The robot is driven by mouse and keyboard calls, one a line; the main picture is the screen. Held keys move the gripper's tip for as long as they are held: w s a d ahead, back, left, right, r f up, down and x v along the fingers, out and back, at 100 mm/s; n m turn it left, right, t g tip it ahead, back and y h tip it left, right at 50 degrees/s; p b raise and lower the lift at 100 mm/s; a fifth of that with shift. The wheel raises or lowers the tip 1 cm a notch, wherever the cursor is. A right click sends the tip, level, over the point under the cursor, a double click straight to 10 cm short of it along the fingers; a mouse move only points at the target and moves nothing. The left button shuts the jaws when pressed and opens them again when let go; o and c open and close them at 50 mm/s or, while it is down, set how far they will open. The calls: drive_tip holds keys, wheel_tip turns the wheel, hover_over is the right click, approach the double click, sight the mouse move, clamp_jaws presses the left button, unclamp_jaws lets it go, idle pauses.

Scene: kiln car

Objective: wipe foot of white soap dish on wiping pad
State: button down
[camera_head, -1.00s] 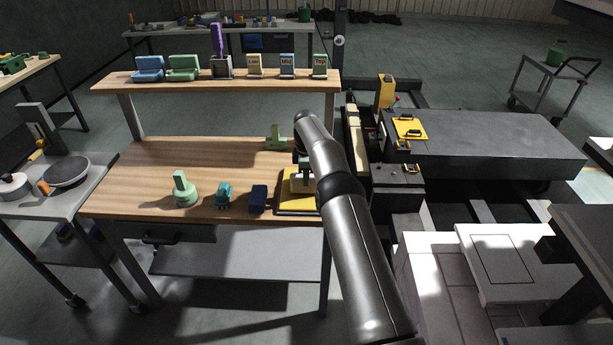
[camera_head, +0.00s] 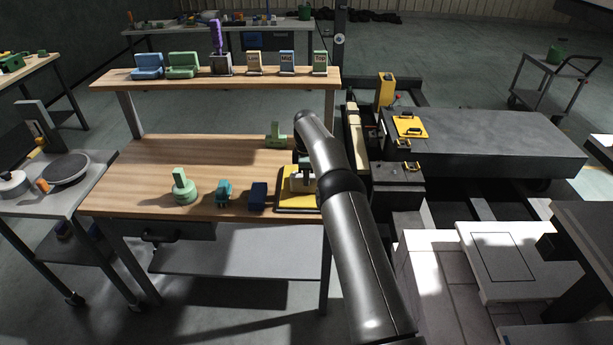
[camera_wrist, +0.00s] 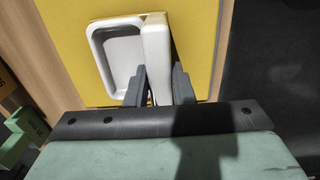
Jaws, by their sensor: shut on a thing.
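The white soap dish (camera_wrist: 122,50) is in the wrist view, with a shallow rimmed tray on the left and an upright white part on the right. My gripper (camera_wrist: 158,82) is shut on that upright part, one dark finger on each side. The dish is over the yellow wiping pad (camera_wrist: 195,35); whether its foot touches the pad cannot be told. In the head view the pad (camera_head: 290,206) lies at the bench's front right corner. My arm hides part of the dish and gripper there.
On the wooden bench (camera_head: 150,165), a dark blue block (camera_head: 258,196), a teal item (camera_head: 224,192) and a pale green piece (camera_head: 184,188) stand left of the pad. Another green piece (camera_head: 276,136) stands behind. A shelf (camera_head: 200,77) with several items runs along the back.

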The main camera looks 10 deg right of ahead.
drive_tip(key=shift+s+a+b, duration=0.2)
drive_tip(key=shift+s+b, duration=0.5)
drive_tip(key=shift+s, duration=0.3)
drive_tip(key=shift+s+a+b, duration=0.2)
drive_tip(key=shift+s+b, duration=0.5)
drive_tip(key=shift+s, duration=0.25)
drive_tip(key=shift+s+a+f+b, duration=0.1)
drive_tip(key=shift+s+a+b, duration=0.1)
drive_tip(key=shift+s+b, duration=0.65)
drive_tip(key=shift+s+a+f+b, duration=0.15)
drive_tip(key=shift+s+b, duration=0.25)
drive_tip(key=shift+s, duration=0.75)
drive_tip(key=shift+w+d+r+p, duration=0.1)
drive_tip(key=shift+w+r+p, duration=0.1)
drive_tip(key=shift+w+p, duration=0.45)
drive_tip(key=shift+w+d+p, duration=0.15)
drive_tip(key=shift+w+p, duration=0.2)
drive_tip(key=shift+w, duration=0.3)
drive_tip(key=shift+w+d+p, duration=0.15)
drive_tip(key=shift+w+p, duration=0.2)
drive_tip(key=shift+w, duration=0.3)
drive_tip(key=shift+w+d+r+p, duration=0.1)
drive_tip(key=shift+w+d+p, duration=0.1)
drive_tip(key=shift+w+p, duration=0.75)
drive_tip(key=shift+w+d+p, duration=0.2)
drive_tip(key=shift+w+p, duration=0.55)
drive_tip(key=shift+w, duration=0.35)
